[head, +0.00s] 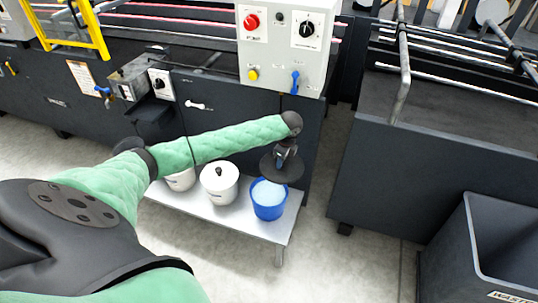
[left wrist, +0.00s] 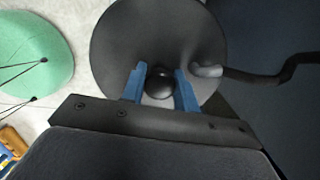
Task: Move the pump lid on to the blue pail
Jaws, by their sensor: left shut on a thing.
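The pump lid (head: 268,168) is a dark round disc with a black knob. In the left wrist view the pump lid (left wrist: 122,35) fills the top middle, with a grey spout and dark hose at its right. My left gripper (head: 286,156) is shut on the knob; its blue fingers (left wrist: 160,84) sit on either side of it. The blue pail (head: 268,205) stands open on a low bench, with pale blue contents showing. The lid is over the pail's back right in the head view; whether it touches the rim I cannot tell. My right gripper is not in view.
The bench (head: 240,224) also holds a white pail (head: 219,187) with a black-knobbed white lid, and another white pail (head: 181,181) partly behind my arm. The machine's control box (head: 281,50) is just behind. A grey bin (head: 455,250) stands at right; floor between is clear.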

